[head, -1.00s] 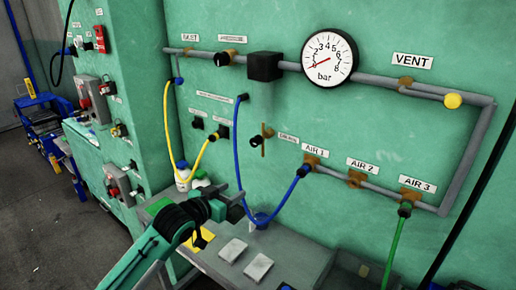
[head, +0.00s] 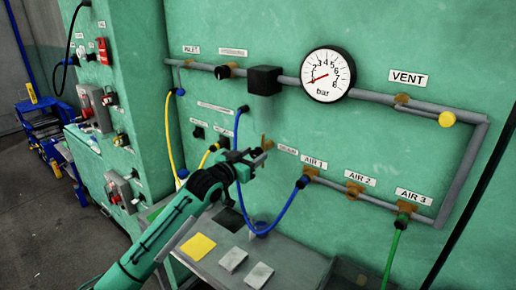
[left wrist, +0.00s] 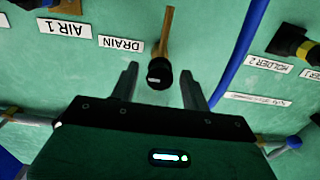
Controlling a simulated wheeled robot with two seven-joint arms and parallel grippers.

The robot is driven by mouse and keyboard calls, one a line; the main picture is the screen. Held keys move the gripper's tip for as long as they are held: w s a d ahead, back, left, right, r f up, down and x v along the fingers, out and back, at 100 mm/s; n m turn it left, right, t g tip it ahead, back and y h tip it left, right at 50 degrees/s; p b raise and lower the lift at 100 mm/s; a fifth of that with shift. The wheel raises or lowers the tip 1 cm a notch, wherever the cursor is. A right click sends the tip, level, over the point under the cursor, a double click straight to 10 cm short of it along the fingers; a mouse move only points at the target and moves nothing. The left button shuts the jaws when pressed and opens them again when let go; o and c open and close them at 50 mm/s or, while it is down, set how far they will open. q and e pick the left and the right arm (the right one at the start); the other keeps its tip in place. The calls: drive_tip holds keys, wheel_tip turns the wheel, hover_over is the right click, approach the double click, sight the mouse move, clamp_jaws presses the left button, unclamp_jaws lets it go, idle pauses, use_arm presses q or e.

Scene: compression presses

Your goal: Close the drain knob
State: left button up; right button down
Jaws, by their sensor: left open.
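The drain knob (left wrist: 159,72) is a black cylinder on a brass pipe piece, next to a white DRAIN label (left wrist: 121,44) in the left wrist view. That view looks upside down, with its lettering inverted. My left gripper (left wrist: 163,82) is open, with one finger on each side of the knob; I cannot tell whether they touch it. In the head view my left gripper (head: 259,153) is at the panel beside the DRAIN label (head: 286,149) and hides the knob; only some brass shows above it. My right gripper is not in view.
A blue hose (head: 287,215) hangs close to the gripper and runs to AIR 1. A pressure gauge (head: 328,74) and a yellow VENT knob (head: 447,119) are on the green panel (head: 330,125). A grey ledge (head: 296,253) with square pads lies below.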

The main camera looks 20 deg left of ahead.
sight(253, 155)
use_arm(q)
drive_tip(key=shift+p+x, duration=0.3)
drive_tip(key=shift+x, duration=1.25)
drive_tip(key=c, duration=1)
